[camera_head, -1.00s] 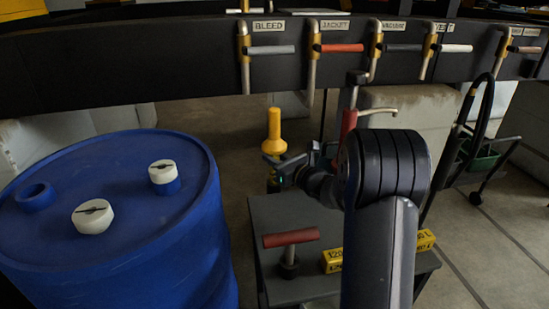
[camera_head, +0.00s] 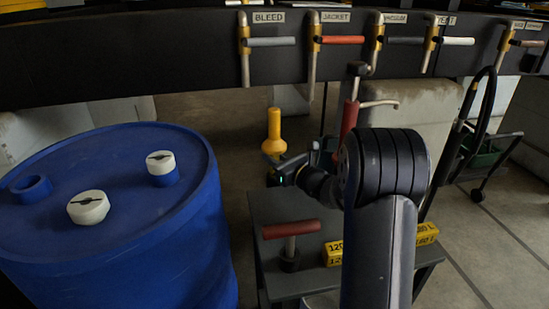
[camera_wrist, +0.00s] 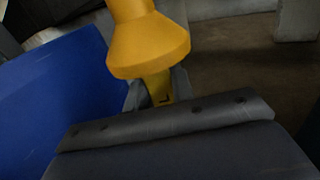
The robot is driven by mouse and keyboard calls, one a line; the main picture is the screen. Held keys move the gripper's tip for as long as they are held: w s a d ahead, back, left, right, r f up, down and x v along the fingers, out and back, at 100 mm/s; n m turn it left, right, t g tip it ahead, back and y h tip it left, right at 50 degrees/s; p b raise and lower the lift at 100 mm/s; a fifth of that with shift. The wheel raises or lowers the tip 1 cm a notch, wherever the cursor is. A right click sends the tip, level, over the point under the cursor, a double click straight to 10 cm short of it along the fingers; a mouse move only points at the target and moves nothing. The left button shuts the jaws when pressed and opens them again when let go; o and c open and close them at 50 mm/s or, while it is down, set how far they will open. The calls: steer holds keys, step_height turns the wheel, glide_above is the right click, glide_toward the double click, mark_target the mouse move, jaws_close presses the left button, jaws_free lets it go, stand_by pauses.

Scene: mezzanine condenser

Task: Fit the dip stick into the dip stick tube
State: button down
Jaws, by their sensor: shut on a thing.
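The dip stick appears to be the yellow piece with a thick handle and flared collar (camera_head: 274,133). It stands upright just above my gripper (camera_head: 285,171), between the blue drum and the grey cart. My gripper is shut on its neck below the collar. The wrist view shows the collar (camera_wrist: 148,45) close up, with a dark mark on the neck below it between the fingers. The lower end of the dip stick is hidden. I cannot make out the dip stick tube for certain in either view.
A blue drum (camera_head: 115,238) with two white caps stands at left. A grey cart (camera_head: 262,205) holds a red T-handle tool (camera_head: 291,229) and yellow blocks (camera_head: 333,253). A red pump (camera_head: 348,121) stands behind. A dark rail (camera_head: 120,62) with labelled valves crosses the back.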

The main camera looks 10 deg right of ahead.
steer(key=shift+f+b, duration=1.7)
steer(key=shift+f, duration=0.25)
steer(key=c, duration=1.1)
jaws_free()
steer(key=shift+f, duration=0.1)
steer(key=shift+s+d, duration=0.1)
steer(key=p+v, duration=0.1)
steer(key=v, duration=0.6)
steer(key=shift+s, duration=0.15)
